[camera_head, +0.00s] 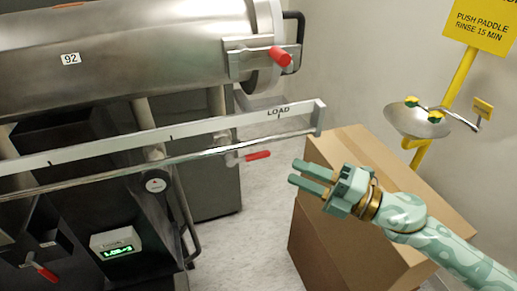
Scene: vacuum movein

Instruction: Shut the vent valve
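No label marks the vent valve, so I cannot tell for sure which handle it is. A red-tipped lever (257,156) sticks out to the right just below the rail end, on the vacuum machine's side. Another red-gripped lever (42,270) slants down at the lower left. A thick red knob (281,57) sits on the door fitting of the steel chamber (130,50). My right gripper (294,172) is open and empty, in front of the cardboard box, to the right of the lever below the rail and apart from it. My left gripper is not in view.
A white rail marked LOAD (240,121) crosses in front of the chamber. A cardboard box (320,240) stands right of the machine, with bare floor between. A dial (155,185) and a lit green display (118,249) sit low. An eyewash bowl (405,122) is at the right.

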